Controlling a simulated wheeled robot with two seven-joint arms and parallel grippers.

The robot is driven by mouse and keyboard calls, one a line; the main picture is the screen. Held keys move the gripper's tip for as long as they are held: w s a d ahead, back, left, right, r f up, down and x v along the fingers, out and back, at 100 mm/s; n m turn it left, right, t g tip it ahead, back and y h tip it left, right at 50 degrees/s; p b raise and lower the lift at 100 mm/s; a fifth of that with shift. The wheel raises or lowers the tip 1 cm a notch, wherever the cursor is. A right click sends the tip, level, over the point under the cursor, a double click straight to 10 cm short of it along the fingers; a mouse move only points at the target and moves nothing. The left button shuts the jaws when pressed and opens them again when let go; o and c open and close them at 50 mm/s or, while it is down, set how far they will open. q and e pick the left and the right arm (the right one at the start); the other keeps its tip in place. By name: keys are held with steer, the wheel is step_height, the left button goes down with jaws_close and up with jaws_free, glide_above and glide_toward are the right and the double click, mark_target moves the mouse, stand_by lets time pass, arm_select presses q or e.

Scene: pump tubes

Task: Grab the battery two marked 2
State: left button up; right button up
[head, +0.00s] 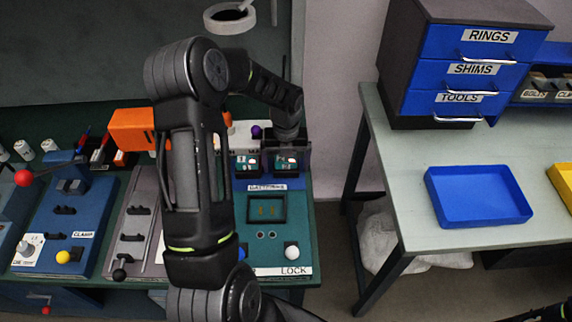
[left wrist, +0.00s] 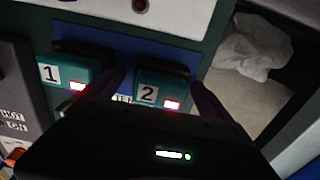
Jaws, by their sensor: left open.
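Battery two (left wrist: 158,88), a dark green block with a white label 2 and a red light, sits in a blue holder (left wrist: 120,45) in the left wrist view. Battery one (left wrist: 72,72), labelled 1, sits to its left. My left gripper (left wrist: 160,98) is open, with one dark finger on each side of battery two; whether they touch it I cannot tell. In the head view, the left gripper (head: 289,146) is over the right battery (head: 286,168) and partly hides it. Battery one (head: 247,165) shows beside it. My right gripper is not visible.
A green panel with a sign LOCK (head: 293,271) and a white knob (head: 292,251) lies in front of the batteries. An orange box (head: 132,129) stands left of my arm. A separate table on the right holds a blue tray (head: 478,196) and labelled drawers (head: 470,70).

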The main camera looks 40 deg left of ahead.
arm_select(q)
steer(key=shift+c, duration=0.3)
steer(key=c, duration=1.8)
